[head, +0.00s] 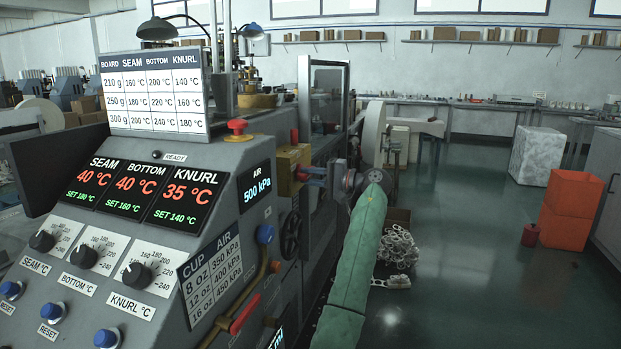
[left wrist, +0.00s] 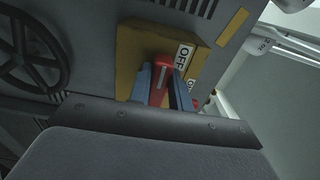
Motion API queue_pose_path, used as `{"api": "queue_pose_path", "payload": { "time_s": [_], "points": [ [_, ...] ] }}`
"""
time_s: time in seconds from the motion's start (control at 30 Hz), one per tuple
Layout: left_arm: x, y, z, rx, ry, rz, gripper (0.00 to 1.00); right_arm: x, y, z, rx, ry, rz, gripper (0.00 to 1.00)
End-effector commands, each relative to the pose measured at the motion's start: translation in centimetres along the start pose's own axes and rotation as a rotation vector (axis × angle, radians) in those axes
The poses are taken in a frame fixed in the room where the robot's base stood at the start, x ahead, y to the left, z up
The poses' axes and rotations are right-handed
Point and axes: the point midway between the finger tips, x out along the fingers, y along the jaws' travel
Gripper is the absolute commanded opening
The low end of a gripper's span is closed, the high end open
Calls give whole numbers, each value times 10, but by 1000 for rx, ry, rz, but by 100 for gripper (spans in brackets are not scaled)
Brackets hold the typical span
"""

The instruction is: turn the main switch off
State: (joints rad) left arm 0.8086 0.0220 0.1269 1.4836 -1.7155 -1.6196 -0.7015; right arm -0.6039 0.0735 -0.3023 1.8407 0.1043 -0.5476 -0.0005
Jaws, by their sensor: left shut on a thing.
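The main switch is a yellow box (head: 286,168) on the side of the grey machine, with a red handle (left wrist: 161,80). In the left wrist view, the yellow box (left wrist: 135,50) bears an OFF label (left wrist: 184,57) and a partly hidden ON label (left wrist: 191,86). The handle's red end lies beside the OFF label. My left gripper (head: 308,172) reaches the switch from the right, and its blue fingers (left wrist: 160,88) are shut on the red handle, one on each side. I cannot tell the exact handle angle. My right gripper is not in view.
A black handwheel (head: 291,235) sits below the switch. The control panel with knobs (head: 136,275), a red button (head: 237,127) and a red lever (head: 245,314) is at the left. A pile of rings (head: 398,247) lies beyond my arm.

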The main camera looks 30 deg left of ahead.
Motion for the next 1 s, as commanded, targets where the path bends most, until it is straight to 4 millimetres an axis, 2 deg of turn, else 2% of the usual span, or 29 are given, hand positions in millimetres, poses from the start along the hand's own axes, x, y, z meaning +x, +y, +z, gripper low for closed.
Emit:
{"api": "queue_pose_path", "payload": {
  "time_s": [0.13,0.17,0.27,0.67,0.87,1.0],
  "points": [
    [-1,2,0,2,-1,2,0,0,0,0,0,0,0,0],
    [-1,2,0,2,-1,2,22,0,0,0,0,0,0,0],
    [-1,2,0,2,0,2,42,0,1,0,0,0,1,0],
    [-4,1,0,1,0,1,42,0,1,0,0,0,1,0],
    [-23,1,0,1,1,1,42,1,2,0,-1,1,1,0],
    [-45,1,0,1,2,2,42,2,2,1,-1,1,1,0]
  ]
}}
